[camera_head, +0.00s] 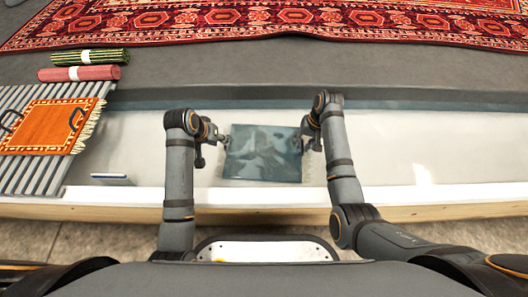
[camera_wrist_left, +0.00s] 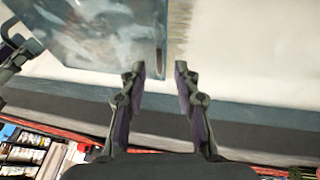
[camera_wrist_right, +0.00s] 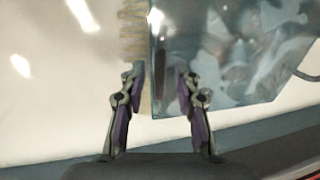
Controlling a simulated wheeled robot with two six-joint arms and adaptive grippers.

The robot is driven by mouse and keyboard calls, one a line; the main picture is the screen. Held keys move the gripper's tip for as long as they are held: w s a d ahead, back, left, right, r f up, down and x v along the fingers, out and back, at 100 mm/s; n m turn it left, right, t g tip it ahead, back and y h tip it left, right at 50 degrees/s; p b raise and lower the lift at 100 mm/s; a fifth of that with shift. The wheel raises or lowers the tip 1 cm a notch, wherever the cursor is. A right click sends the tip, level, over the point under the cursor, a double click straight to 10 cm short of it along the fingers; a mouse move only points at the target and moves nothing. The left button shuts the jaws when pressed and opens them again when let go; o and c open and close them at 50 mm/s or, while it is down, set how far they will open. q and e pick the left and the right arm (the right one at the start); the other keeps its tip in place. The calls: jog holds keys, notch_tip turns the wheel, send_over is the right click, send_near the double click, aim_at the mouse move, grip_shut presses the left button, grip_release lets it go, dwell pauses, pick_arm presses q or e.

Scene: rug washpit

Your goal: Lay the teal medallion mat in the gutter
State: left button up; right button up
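The teal medallion mat (camera_head: 263,153) lies in the pale gutter (camera_head: 400,150), between my two grippers. Its surface looks glossy and mottled, and pale fringe shows along its edges. My left gripper (camera_head: 222,140) is at the mat's left edge. In the left wrist view the open fingers (camera_wrist_left: 159,68) stand either side of the mat's edge (camera_wrist_left: 110,40), with fringe beyond. My right gripper (camera_head: 306,138) is at the right edge. In the right wrist view its open fingers (camera_wrist_right: 160,70) also flank the mat's edge (camera_wrist_right: 220,60). I cannot tell whether either touches the mat.
An orange mat (camera_head: 40,128) with dark loop handles lies on a grey slatted rack (camera_head: 25,178) at left. Red (camera_head: 80,73) and green striped (camera_head: 90,56) rolls lie behind it. A large red patterned rug (camera_head: 300,18) lies at the back. The gutter's right side is clear.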

pick_arm(q)
jog(key=v, duration=0.5)
jog(key=shift+s+a+r, duration=0.1)
jog(key=shift+r, duration=0.25)
pick_arm(e)
notch_tip(320, 180, up, 7)
jog(key=d, duration=0.1)
jog(key=shift+d+r, duration=0.2)
pick_arm(q)
jog(key=shift+r, duration=0.1)
